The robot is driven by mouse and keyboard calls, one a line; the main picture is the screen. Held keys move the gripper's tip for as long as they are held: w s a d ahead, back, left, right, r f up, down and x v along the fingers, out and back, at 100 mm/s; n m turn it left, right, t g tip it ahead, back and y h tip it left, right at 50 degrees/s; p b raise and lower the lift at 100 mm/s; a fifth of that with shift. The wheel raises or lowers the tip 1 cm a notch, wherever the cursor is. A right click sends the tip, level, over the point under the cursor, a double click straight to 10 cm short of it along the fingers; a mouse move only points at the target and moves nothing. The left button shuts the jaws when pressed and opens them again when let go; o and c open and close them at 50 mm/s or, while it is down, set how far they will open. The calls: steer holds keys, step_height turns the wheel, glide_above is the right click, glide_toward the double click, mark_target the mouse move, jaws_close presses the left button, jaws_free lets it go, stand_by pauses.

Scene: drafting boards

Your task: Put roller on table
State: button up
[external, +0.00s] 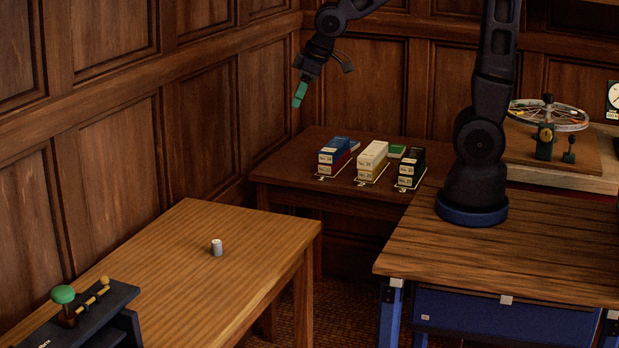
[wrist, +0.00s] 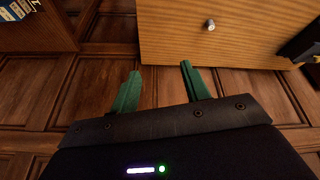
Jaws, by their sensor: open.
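A small pale grey cylinder, which looks like the roller (external: 217,248), stands upright on the light wooden table (external: 170,235). Nothing touches it. In the wrist view the roller (wrist: 210,25) shows near the top, on the tabletop (wrist: 240,45), beyond my right finger. My gripper (external: 299,95) hangs in the air near the panelled wall, well above the table and apart from the roller. Its green fingers (wrist: 160,72) are spread with nothing between them.
A dark fixture with a green knob (external: 63,294) sits at the table's near left. Several small boxes (external: 372,158) stand on a darker back table. My arm stands on a workbench (external: 500,250) at right. The tabletop around the roller is clear.

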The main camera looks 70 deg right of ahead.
steer(key=s+d+r+m, duration=0.1)
steer(key=s+d+r, duration=0.2)
steer(key=s, duration=0.3)
steer(key=s+d+r+m, duration=0.1)
steer(key=s+d+r, duration=0.1)
steer(key=s, duration=0.5)
steer(key=s+d+r+m, duration=0.1)
steer(key=s+d+r, duration=0.2)
steer(key=s+d, duration=0.2)
steer(key=shift+s+r, duration=0.35)
steer(key=shift+s, duration=0.85)
steer(key=shift+o, duration=0.2)
